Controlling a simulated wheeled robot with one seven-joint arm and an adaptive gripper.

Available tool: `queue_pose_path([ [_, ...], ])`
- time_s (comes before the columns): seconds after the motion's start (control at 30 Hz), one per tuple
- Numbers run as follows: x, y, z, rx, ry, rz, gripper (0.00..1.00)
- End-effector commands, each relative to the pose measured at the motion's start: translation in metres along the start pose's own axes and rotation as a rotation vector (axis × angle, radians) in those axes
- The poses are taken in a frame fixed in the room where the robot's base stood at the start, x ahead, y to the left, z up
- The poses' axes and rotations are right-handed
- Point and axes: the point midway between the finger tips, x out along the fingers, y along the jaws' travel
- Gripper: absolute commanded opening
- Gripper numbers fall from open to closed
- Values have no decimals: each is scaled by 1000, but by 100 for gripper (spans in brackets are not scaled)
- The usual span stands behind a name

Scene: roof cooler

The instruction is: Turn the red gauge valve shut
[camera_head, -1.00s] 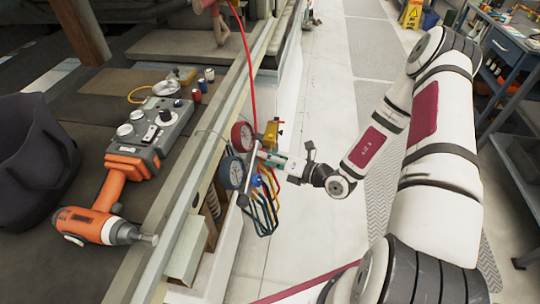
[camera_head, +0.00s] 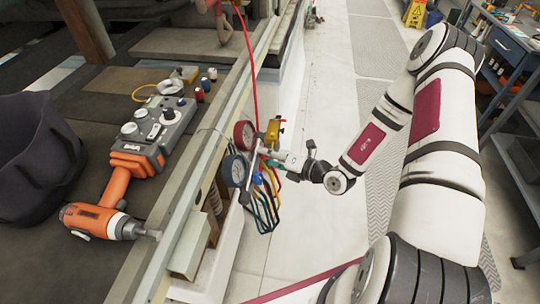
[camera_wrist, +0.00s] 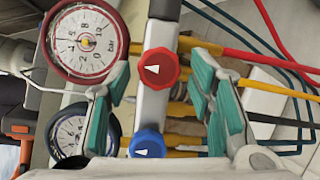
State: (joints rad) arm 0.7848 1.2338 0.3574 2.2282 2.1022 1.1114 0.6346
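The red valve knob (camera_wrist: 159,68), with a white arrow pointing left, sits on the manifold's silver body (camera_wrist: 152,110) in the wrist view. My gripper (camera_wrist: 162,64) is open, its two teal-padded fingers on either side of the knob with a gap on each side. I cannot tell how deep the fingertips reach. The blue valve knob (camera_wrist: 147,145) lies below the red one. The red-rimmed gauge (camera_wrist: 87,43) is left of the fingers. In the head view my gripper (camera_head: 277,158) is at the manifold, beside the red gauge (camera_head: 243,135); the red knob cannot be made out there.
A blue gauge (camera_head: 235,170) and yellow, blue and red hoses (camera_head: 262,208) hang on the manifold. It is beside a metal rail (camera_head: 195,185).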

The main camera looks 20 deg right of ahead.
Motion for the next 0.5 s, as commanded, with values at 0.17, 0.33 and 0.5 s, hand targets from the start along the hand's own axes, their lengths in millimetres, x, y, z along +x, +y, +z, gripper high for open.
queue_pose_path([
  [0.17, 0, 0, 0, -1, -1, 2, 54],
  [0.33, -2, 0, 1, -1, -2, 1, 54],
  [0.5, -22, 0, 1, -1, -2, 0, 54],
])
